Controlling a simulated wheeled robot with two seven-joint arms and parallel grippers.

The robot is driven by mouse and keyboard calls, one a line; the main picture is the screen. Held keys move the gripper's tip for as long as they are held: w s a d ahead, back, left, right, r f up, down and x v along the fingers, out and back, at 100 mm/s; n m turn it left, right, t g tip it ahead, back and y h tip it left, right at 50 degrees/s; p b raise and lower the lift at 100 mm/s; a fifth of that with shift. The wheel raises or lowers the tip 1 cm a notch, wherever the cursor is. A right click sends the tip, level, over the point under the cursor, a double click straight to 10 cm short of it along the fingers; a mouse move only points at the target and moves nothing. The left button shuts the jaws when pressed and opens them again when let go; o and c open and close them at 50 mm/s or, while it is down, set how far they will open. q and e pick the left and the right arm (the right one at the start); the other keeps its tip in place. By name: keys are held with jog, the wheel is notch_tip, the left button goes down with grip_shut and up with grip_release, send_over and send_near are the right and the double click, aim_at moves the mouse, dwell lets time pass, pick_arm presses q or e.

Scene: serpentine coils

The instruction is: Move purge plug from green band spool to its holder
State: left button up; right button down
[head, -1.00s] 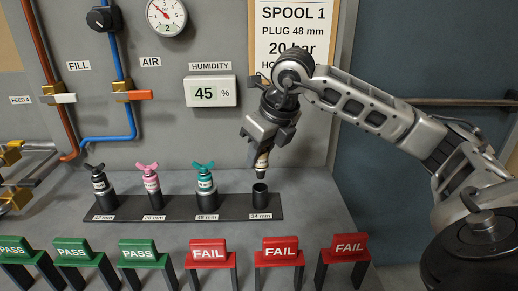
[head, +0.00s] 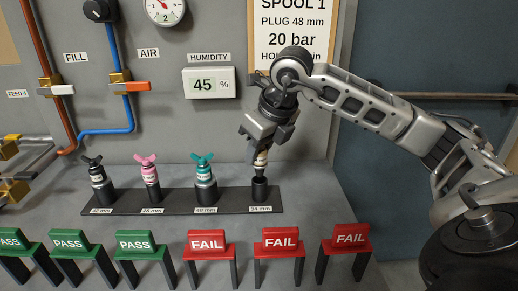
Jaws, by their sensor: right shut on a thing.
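My right gripper (head: 262,146) points down and is shut on a purge plug (head: 261,160). The plug is upright, dark at its lower end with a pale labelled band; its top is hidden between the fingers. It is directly over the black, cup-like holder (head: 259,191) at the right end of the rack. The plug's lower end meets the holder's mouth in the picture; I cannot tell how far it is inside. No green band spool shows. My left gripper is not in view.
The black rack (head: 225,203) also holds a black plug (head: 97,176), a pink plug (head: 149,174) and a teal plug (head: 203,176). In front stand green PASS signs (head: 136,243) and red FAIL signs (head: 277,239). A panel with valves and a humidity display (head: 209,83) rises behind.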

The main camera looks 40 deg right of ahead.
aim_at(259, 165)
jog(key=shift+f+b, duration=1.05)
jog(key=shift+f, duration=0.2)
jog(key=shift+f, duration=0.1)
jog(key=shift+f+b, duration=0.55)
jog(key=shift+b, duration=0.05)
jog(key=c, duration=1)
grip_release()
jog(key=shift+c, duration=0.2)
